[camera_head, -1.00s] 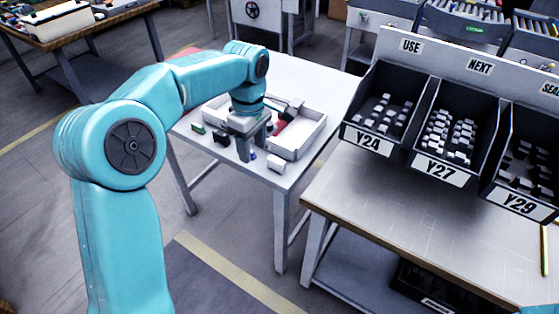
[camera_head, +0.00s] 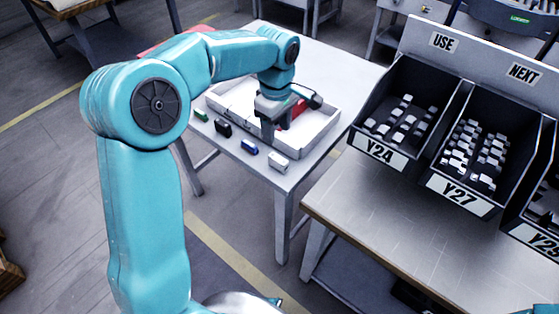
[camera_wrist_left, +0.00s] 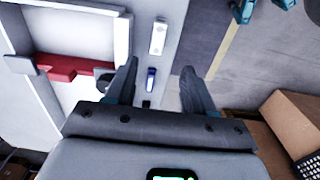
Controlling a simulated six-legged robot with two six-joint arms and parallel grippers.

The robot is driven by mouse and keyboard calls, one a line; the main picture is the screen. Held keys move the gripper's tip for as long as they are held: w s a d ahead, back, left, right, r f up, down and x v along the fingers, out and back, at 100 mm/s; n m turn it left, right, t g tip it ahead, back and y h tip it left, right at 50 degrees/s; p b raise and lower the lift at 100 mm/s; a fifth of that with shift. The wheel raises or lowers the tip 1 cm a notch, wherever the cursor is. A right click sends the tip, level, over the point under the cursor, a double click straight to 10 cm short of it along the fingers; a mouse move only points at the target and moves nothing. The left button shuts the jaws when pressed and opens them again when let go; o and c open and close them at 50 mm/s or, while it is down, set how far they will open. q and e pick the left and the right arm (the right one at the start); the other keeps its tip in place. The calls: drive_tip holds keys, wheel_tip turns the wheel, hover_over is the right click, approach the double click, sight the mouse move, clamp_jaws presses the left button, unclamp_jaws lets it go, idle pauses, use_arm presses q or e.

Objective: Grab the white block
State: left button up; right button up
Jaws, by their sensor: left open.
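The white block (camera_head: 279,162) lies on the white table near its front corner, at the right end of a row of small blocks. It also shows in the wrist view (camera_wrist_left: 158,38), beyond the fingertips and between their lines. My left gripper (camera_head: 268,134) is above the near wall of the tray, behind and left of the white block and apart from it. In the wrist view its fingers (camera_wrist_left: 158,78) are spread, with nothing held; the blue block (camera_wrist_left: 150,80) shows below between them. My right gripper does not show.
A blue block (camera_head: 249,147), a black block (camera_head: 223,128) and a green block (camera_head: 200,114) lie along the table's front edge. A white tray (camera_head: 321,138) with a red object (camera_head: 298,110) stands just behind. Dark bins (camera_head: 376,152) stand on the bench at right.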

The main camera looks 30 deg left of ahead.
use_arm(q)
hover_over(279, 159)
wheel_tip(279, 159, down, 6)
drive_tip(key=shift+a+f, duration=0.1)
drive_tip(key=shift+a, duration=0.05)
drive_tip(key=shift+s+f, duration=0.25)
drive_tip(key=shift+f, duration=0.3)
drive_tip(key=f, duration=0.5)
drive_tip(key=shift+w+f, duration=0.2)
drive_tip(key=shift+w, duration=0.05)
clamp_jaws()
